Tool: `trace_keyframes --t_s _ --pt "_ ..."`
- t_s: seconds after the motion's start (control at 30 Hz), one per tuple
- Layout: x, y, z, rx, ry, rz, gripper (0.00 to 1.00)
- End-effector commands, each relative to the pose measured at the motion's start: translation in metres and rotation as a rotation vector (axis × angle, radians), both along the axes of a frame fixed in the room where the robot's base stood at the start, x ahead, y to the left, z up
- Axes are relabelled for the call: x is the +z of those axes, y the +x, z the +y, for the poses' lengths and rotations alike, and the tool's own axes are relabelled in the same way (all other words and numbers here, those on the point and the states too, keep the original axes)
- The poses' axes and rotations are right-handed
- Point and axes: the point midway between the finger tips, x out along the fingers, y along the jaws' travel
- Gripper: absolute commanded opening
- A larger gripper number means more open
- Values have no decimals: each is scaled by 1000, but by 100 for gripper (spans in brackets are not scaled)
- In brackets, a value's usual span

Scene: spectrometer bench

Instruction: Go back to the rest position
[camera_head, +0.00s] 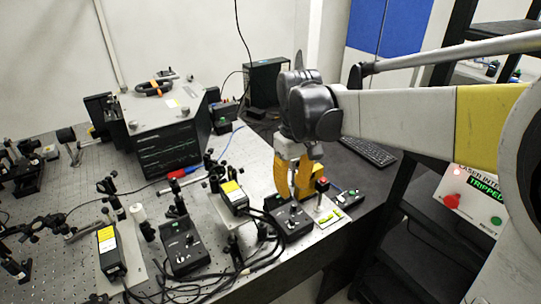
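My gripper (295,193) has yellow fingers and points down at the right end of the optical bench (85,185). A gap shows between the two fingers, and I see nothing held in it. The fingertips are just above or behind a black control box with a knob (291,221); I cannot tell if they touch it. A small box with a red button (321,184) is just right of the fingers. My arm reaches in from the right, with its dark wrist above the gripper.
Black control boxes (183,246), yellow-labelled modules (232,194), cables and optics crowd the bench. A large grey instrument (160,125) stands behind. A keyboard (367,151) lies right of the gripper. A laser interlock panel (470,200) at right reads "TRIPPED" with a red light.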

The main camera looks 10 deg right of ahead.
Motion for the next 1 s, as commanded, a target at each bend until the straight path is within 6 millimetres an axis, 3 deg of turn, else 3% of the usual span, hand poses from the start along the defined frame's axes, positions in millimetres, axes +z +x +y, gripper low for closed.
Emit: trace_keyframes --t_s 0.13,0.27,0.47,0.7,1.0 --pt "2 -3 0 -5 0 -10 28" --pt "10 -21 0 -39 2 -74 28" --pt "20 -70 -1 -146 21 -277 28" --pt "12 -118 -2 -265 69 -508 28" --pt "3 -135 -2 -319 102 -614 28"
